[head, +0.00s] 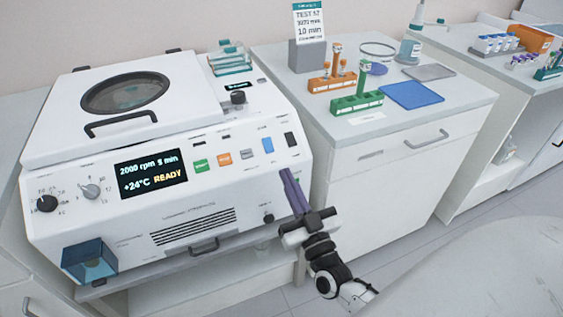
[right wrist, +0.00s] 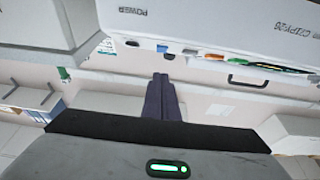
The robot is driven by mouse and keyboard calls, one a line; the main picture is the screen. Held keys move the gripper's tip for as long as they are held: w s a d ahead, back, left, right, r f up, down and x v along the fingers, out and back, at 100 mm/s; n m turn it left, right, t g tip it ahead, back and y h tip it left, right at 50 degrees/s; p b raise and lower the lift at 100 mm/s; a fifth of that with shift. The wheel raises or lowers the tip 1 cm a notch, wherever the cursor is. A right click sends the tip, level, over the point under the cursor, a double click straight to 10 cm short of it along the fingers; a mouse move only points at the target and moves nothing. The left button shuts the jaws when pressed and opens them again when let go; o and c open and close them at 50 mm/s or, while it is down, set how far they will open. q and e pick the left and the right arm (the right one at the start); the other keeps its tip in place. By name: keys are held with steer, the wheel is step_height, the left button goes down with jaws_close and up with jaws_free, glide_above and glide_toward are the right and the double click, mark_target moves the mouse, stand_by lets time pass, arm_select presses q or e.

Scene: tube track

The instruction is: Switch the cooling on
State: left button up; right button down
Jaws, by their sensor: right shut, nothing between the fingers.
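The white centrifuge (head: 190,135) stands at the left in the head view. Its display (head: 151,173) reads 2000 rpm, what looks like 5 min, +24°C and READY. On its front panel sit a green button (head: 201,166), an orange button (head: 224,159), a blue button (head: 267,145) and a black switch (head: 291,139). The blue button also shows in the right wrist view (right wrist: 162,48). Labels by the buttons are too small to read. My right gripper (head: 287,173) is shut and empty, just below the black switch and blue button, apparently apart from the panel. My left gripper is out of view.
Two knobs (head: 90,191) and (head: 47,203) sit left of the display. A blue-tinted box (head: 90,262) juts from the lower left front. To the right, a white cabinet (head: 395,165) carries tube racks (head: 357,102), a blue mat (head: 411,94) and a sign (head: 309,22).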

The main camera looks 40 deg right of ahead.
steer(key=shift+f+v, duration=0.25)
steer(key=shift+v, duration=1.4)
steer(key=shift+w, duration=0.1)
